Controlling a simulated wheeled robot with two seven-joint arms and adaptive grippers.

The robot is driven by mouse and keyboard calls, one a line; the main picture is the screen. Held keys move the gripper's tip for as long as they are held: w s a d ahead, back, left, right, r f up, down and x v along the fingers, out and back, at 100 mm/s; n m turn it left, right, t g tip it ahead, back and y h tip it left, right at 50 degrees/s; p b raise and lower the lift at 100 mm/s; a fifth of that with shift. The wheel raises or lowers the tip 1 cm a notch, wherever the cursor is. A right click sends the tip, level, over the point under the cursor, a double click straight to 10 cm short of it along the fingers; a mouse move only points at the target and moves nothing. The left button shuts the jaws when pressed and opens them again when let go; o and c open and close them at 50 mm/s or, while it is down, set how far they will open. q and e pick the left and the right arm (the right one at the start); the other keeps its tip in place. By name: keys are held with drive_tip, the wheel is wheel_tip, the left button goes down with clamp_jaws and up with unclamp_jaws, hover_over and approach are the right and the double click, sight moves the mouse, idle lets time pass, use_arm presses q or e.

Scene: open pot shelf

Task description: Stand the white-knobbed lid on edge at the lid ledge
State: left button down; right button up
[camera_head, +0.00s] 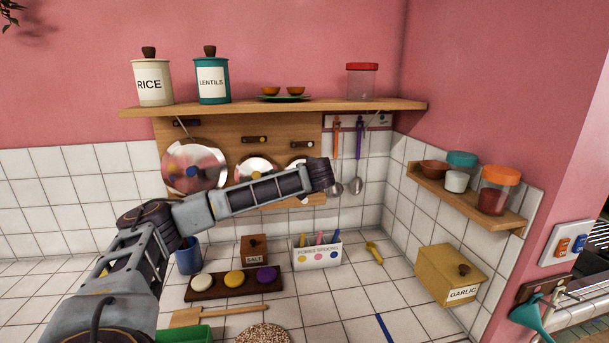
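A large shiny round lid or pan with a blue centre (193,171) hangs at the left of the wooden back board. A smaller shiny round piece (254,165) hangs to its right, its lower part hidden by my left arm. A third one (296,163) is mostly covered by the arm's dark end. My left arm reaches across the board from the left. Its gripper is hidden behind the dark wrist end. My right gripper is out of view.
The upper shelf (290,105) holds canisters, a plate and a jar. On the tiled counter are a dark tray (211,296) with white, yellow and purple discs, a salt box (254,249), a white caddy (316,255) and a garlic box (452,275). Utensils hang right of the arm.

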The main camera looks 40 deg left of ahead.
use_arm(q)
drive_tip(key=shift+f, duration=0.25)
idle(0.3)
drive_tip(key=c, duration=1.2)
unclamp_jaws()
drive_tip(key=shift+c, duration=0.2)
drive_tip(key=shift+o, duration=0.8)
drive_tip(key=shift+d, duration=0.1)
